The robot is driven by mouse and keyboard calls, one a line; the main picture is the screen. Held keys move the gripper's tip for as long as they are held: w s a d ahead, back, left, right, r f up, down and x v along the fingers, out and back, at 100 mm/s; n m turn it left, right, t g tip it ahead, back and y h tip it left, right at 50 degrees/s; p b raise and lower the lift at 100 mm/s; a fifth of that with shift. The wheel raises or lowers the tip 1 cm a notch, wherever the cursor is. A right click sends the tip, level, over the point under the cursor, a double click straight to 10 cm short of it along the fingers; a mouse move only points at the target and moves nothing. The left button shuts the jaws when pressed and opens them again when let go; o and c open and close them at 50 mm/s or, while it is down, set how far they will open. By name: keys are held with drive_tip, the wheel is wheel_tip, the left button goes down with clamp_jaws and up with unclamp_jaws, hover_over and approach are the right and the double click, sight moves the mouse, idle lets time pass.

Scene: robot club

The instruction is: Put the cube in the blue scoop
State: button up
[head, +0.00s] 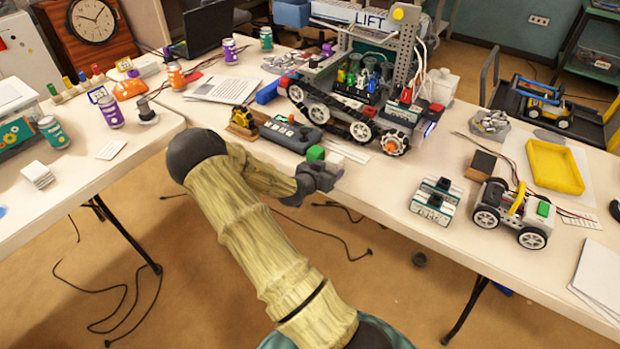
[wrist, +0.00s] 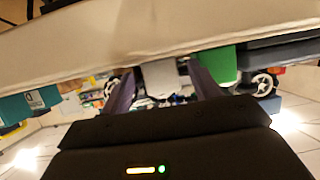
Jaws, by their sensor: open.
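A green cube (head: 315,153) and a light grey cube (head: 335,158) sit side by side at the near edge of the long table in the head view. My gripper (head: 322,177) is at that edge, just in front of them. In the wrist view, the open fingers (wrist: 162,80) stand on either side of the grey cube (wrist: 163,74); I cannot tell whether they touch it. The green cube (wrist: 217,66) is just outside the right finger. A blue piece (head: 268,92) lies left of the large wheeled robot; I cannot tell whether it is the blue scoop.
The large wheeled robot (head: 365,95) stands behind the cubes. A dark grey controller (head: 291,134) lies left of them. Teal-and-white modules (head: 436,201), a small wheeled car (head: 512,212) and a yellow tray (head: 554,166) are to the right. A floor gap separates the two tables.

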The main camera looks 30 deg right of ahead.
drive_tip(key=p+v, duration=0.1)
drive_tip(key=v, duration=1.5)
drive_tip(key=shift+a+r, duration=0.15)
drive_tip(key=shift+r, duration=0.05)
drive_tip(key=s+a+f+n+g+y, duration=0.1)
drive_tip(key=s+a+f+n+y, duration=0.2)
drive_tip(key=a+y, duration=0.65)
drive_tip(key=s+a+r+n+g+y, duration=0.2)
drive_tip(key=s+a+r+n, duration=0.4)
drive_tip(key=s+r+n, duration=0.4)
drive_tip(key=shift+s+a+y, duration=0.35)
drive_tip(key=shift+a, duration=0.05)
